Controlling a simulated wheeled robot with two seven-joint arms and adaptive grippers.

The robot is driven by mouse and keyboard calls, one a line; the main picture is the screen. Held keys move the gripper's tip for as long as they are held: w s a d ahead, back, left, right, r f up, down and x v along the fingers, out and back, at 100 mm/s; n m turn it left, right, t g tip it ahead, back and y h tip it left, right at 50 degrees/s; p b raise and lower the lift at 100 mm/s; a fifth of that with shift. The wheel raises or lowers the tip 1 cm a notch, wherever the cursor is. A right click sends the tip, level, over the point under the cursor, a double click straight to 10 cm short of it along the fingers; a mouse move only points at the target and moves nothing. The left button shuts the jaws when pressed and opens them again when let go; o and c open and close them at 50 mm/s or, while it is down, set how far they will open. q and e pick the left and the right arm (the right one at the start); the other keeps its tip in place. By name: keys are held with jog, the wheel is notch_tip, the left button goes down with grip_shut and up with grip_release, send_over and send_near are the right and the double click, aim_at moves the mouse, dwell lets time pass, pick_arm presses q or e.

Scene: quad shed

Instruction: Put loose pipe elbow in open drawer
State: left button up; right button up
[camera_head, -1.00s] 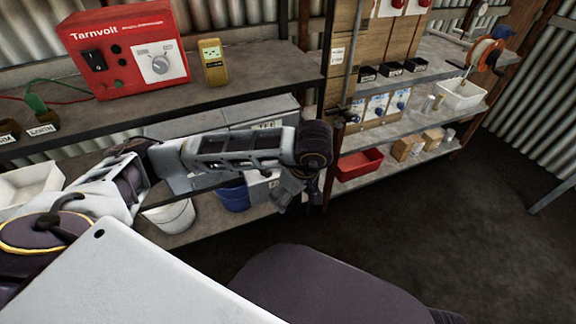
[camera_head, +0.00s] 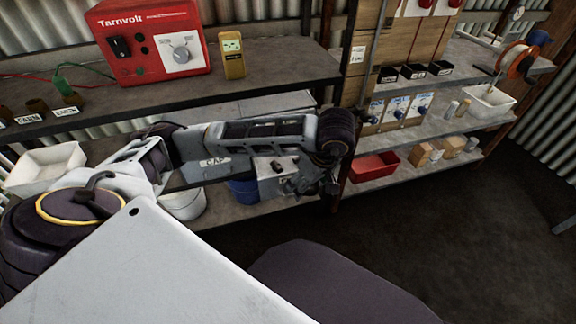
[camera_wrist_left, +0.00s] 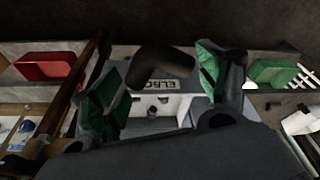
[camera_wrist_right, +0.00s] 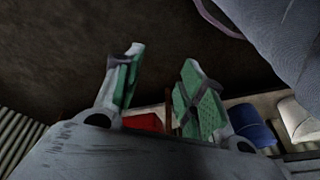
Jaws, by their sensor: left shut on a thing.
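A dark pipe elbow (camera_wrist_left: 160,63) is between the green-padded fingers of my left gripper (camera_wrist_left: 160,90) in the left wrist view, and the gripper is shut on it. Below it in that view is a grey drawer front labelled ELBO... (camera_wrist_left: 170,84), partly hidden by the elbow, with a pale open interior (camera_wrist_left: 180,103) next to it. In the head view my left arm covers most of the drawer unit, and a drawer labelled CAP (camera_head: 214,162) shows below the arm. My right gripper (camera_wrist_right: 162,85) is open and empty over dark floor in the right wrist view.
A red Tarnvolt box (camera_head: 150,45) and a yellow meter (camera_head: 232,55) stand on the upper shelf (camera_head: 270,75). Below are a blue bucket (camera_head: 243,190), a white bucket (camera_head: 185,203) and a red bin (camera_head: 374,167). The floor at right (camera_head: 440,240) is clear.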

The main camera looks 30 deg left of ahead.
pick_arm(q)
jog(key=w+a+b, duration=0.3)
jog(key=w+a, duration=0.8)
jog(key=a, duration=0.2)
notch_tip(320, 180, down, 7)
jog(key=b, duration=0.1)
jog(key=shift+r+b, duration=0.15)
jog(key=shift+b, duration=0.15)
pick_arm(e)
notch_tip(320, 180, down, 6)
jog(key=w+a+t+y, duration=0.1)
jog(key=a, duration=0.1)
jog(key=shift+a+r+t+y, duration=0.15)
jog(key=shift+a+t+y, duration=0.15)
jog(key=shift+a, duration=0.05)
pick_arm(q)
jog(key=shift+w, duration=0.1)
pick_arm(e)
jog(key=shift+w, duration=0.1)
